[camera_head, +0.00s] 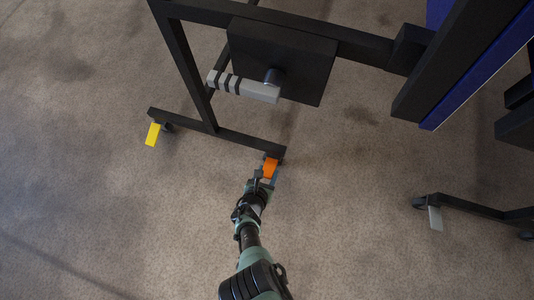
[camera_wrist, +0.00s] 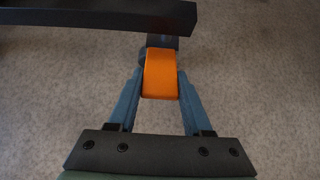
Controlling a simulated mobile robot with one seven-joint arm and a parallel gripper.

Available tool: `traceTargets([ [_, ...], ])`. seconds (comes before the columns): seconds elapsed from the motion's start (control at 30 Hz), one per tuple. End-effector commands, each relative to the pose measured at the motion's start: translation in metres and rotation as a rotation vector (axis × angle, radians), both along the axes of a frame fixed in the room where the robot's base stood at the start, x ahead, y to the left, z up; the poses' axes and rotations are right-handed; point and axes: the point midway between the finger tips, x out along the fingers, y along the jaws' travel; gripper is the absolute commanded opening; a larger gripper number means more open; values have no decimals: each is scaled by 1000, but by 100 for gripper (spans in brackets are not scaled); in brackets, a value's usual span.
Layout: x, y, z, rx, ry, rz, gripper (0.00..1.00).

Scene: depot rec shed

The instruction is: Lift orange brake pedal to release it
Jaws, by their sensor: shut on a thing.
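The orange brake pedal (camera_head: 270,167) sits at the right end of the frame's black foot bar, low by the floor. In the wrist view the orange brake pedal (camera_wrist: 160,75) is a rounded orange tab between the two blue fingers. My gripper (camera_head: 267,178) reaches it from the near side. In the wrist view my gripper (camera_wrist: 160,90) has one finger on each side of the pedal and is shut on it. A dark caster (camera_wrist: 162,42) shows partly behind the pedal, under the black bar.
The black foot bar (camera_head: 232,139) runs just beyond my gripper. A yellow pedal (camera_head: 153,134) is at its left end. A grey pedal (camera_head: 435,218) is on another foot at right. A black panel with a grey handle (camera_head: 262,91) hangs above. Carpet is clear at left.

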Motion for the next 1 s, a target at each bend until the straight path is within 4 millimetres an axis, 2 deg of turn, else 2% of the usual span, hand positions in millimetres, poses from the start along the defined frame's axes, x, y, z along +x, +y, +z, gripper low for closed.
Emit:
traceTargets([
  [0.03, 5, 0, 2, 3, -6, -1, 0],
  [0.33, 6, 0, 2, 4, -8, -2, 0],
  [0.37, 6, 0, 2, 4, -8, -2, 52],
  [0.5, 4, 0, 2, 4, -6, -2, 77],
  [0.53, 4, 0, 1, 4, -5, -2, 80],
  [0.83, 1, 0, 1, 2, -2, -1, 80],
  [1.0, -7, 2, 11, 3, -1, -1, 80],
])
